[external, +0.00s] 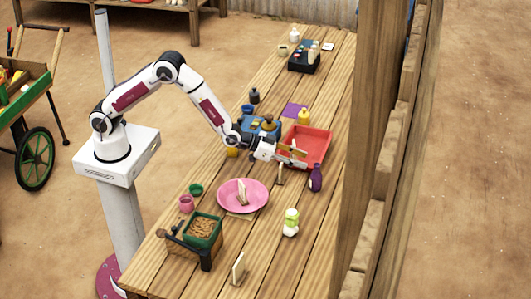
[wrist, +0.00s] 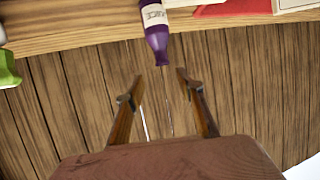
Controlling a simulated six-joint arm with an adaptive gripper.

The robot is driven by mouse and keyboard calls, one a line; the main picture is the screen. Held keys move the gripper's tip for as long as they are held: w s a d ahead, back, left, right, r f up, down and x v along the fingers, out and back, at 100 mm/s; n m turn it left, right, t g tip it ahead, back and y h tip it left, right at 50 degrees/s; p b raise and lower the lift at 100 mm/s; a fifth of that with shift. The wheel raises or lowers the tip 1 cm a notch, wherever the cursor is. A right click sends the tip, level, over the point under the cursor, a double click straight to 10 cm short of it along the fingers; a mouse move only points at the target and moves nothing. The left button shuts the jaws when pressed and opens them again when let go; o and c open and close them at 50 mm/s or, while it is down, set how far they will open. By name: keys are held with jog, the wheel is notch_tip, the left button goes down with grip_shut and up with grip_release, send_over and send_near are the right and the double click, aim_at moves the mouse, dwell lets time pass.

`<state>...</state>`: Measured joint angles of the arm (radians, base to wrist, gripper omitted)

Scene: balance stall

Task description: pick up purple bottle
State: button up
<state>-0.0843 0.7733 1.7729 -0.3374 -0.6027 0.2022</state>
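The purple bottle (external: 316,178) stands on the wooden table to the right of my gripper in the external view, next to the red tray's near corner. In the wrist view the purple bottle (wrist: 155,32) shows at the top centre with a pale label, its narrow end toward me. My gripper (external: 304,158) is low over the table, left of the bottle. In the wrist view my gripper (wrist: 159,75) has its two fingers spread apart with nothing between them. The bottle lies just beyond the fingertips, apart from them.
A red tray (external: 322,137) sits right behind my gripper. A pink plate (external: 262,203) and a green-and-white bottle (external: 291,229) stand nearer the front. A blue tray (external: 273,122) with items lies to the left. A wooden post (external: 365,120) rises on the right.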

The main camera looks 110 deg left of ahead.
aim_at(317, 164)
jog(key=shift+w, duration=0.15)
jog(key=shift+x, duration=1.15)
jog(key=shift+w+a+f, duration=0.1)
jog(key=shift+a+f, duration=0.05)
jog(key=shift+a+f+x, duration=0.1)
jog(key=shift+x, duration=0.65)
jog(key=shift+a+f+x, duration=0.1)
jog(key=shift+a+x, duration=0.05)
jog(key=shift+x, duration=1.4)
grip_shut()
